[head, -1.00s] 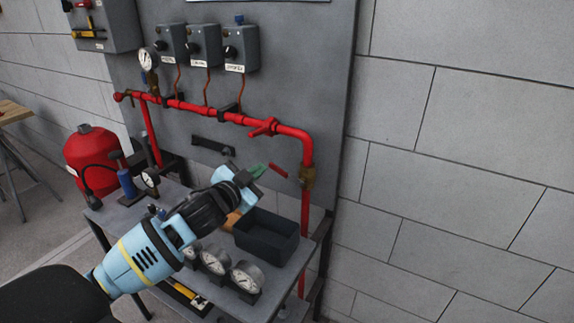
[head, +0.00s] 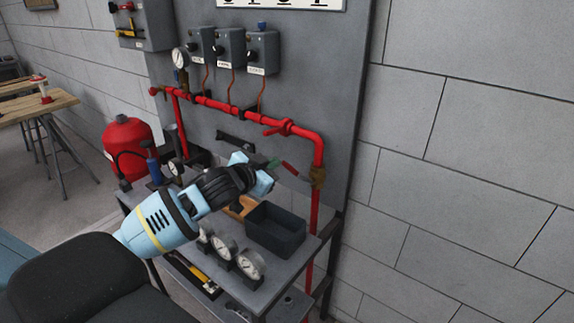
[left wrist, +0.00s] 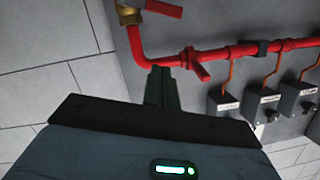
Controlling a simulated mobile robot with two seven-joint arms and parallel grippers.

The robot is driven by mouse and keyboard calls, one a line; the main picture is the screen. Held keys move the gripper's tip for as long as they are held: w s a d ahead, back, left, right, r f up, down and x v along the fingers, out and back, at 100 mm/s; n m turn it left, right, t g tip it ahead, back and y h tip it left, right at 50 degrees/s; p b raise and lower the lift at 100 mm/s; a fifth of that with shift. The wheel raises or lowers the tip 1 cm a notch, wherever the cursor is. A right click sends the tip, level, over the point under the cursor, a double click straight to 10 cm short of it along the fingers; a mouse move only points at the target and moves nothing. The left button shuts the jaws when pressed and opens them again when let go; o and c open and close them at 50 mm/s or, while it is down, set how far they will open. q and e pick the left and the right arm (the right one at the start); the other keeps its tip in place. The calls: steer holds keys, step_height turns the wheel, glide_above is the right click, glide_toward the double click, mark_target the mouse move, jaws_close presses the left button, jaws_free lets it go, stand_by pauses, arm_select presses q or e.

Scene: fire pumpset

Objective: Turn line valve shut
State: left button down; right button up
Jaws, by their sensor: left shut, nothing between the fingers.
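A brass-bodied valve (head: 317,177) sits on the red vertical pipe below the elbow. Its red lever (head: 290,169) sticks out to the left, slanting up. In the left wrist view the brass body (left wrist: 130,14) and lever (left wrist: 163,9) are at the top left, partly cut off. A second red handle (head: 279,128) sits on the horizontal pipe and also shows in the left wrist view (left wrist: 196,63). My left gripper (head: 275,163) has green fingers, shut and empty, close to the lever's free end; contact cannot be told. Its fingers also show in the left wrist view (left wrist: 160,82). My right gripper is out of view.
A dark open bin (head: 275,230) and several gauges stand on the grey bench (head: 290,268) below my left arm. Grey control boxes (head: 262,52) hang above the red pipe. A red tank (head: 128,140) stands at left. Right of the panel is bare wall.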

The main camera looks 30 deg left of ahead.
arm_select(q)
glide_above(287, 164)
steer(key=s+d, duration=0.2)
steer(key=d, duration=0.1)
step_height(287, 164, down, 2)
steer(key=shift+s+a+f, duration=0.1)
steer(key=shift+a+f, duration=0.15)
steer(key=shift+f, duration=0.4)
steer(key=shift+w+a+f, duration=0.1)
steer(key=shift+a+f, duration=0.2)
steer(key=shift+f, duration=0.3)
steer(key=shift+s+a+f, duration=0.1)
steer(key=shift+a+f, duration=0.15)
steer(key=shift+f, duration=0.4)
